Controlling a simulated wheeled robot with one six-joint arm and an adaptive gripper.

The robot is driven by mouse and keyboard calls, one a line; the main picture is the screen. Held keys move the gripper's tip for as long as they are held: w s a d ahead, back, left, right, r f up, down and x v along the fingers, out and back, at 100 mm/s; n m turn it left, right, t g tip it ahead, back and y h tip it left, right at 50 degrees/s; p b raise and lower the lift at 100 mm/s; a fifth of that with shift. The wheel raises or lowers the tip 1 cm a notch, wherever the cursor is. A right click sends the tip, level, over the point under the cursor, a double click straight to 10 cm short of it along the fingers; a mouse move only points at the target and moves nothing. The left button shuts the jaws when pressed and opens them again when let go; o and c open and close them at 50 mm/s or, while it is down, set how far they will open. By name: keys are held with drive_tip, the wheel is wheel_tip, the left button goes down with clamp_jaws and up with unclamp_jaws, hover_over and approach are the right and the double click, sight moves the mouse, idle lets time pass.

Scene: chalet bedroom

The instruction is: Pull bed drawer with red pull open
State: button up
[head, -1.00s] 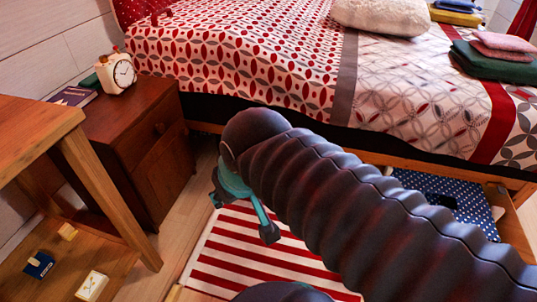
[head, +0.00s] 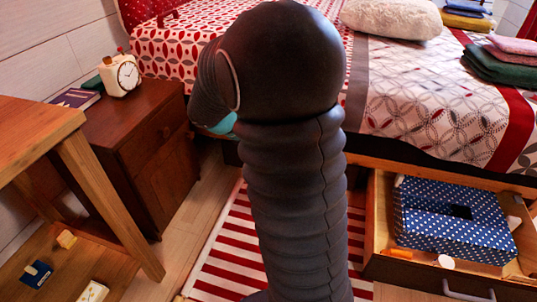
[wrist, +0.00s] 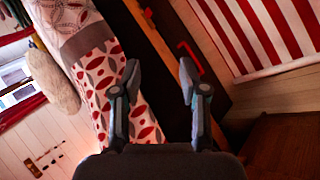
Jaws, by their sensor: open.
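The red pull (wrist: 191,52) shows in the wrist view as a small curved handle on the dark bed side, just beyond and right of my right fingertip. It is not visible in the head view, where my arm covers that part of the bed. My gripper (wrist: 159,72) is open and empty, its two fingers apart in front of the bed's side. I see no contact with the pull. In the head view only a teal bit of the gripper (head: 224,124) shows behind my arm.
Another bed drawer (head: 408,270) at the right stands open, with a grey pull and a blue dotted item (head: 450,222) in it. A nightstand (head: 150,145) stands left of the bed, with a clock (head: 121,75). A striped rug (head: 215,262) covers the floor.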

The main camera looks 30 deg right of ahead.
drive_tip(key=w+d+f+n+t+h+b, duration=0.1)
drive_tip(key=w+d+f+h, duration=0.1)
drive_tip(key=w+d+f, duration=0.45)
drive_tip(key=w+d+f+n+h+b, duration=0.15)
drive_tip(key=w+f, duration=0.25)
drive_tip(key=f, duration=0.6)
drive_tip(key=w+d+f+n+t+h, duration=0.1)
drive_tip(key=w+d+f+h, duration=0.3)
drive_tip(key=f, duration=0.5)
wheel_tip(320, 180, down, 13)
drive_tip(key=w+n+t+y, duration=0.1)
drive_tip(key=w+n+t, duration=0.1)
drive_tip(key=w+t, duration=0.1)
drive_tip(key=shift+y, duration=0.25)
drive_tip(key=x, duration=0.6)
drive_tip(key=b+x, duration=0.1)
drive_tip(key=x, duration=0.6)
drive_tip(key=shift+r, duration=0.2)
clamp_jaws()
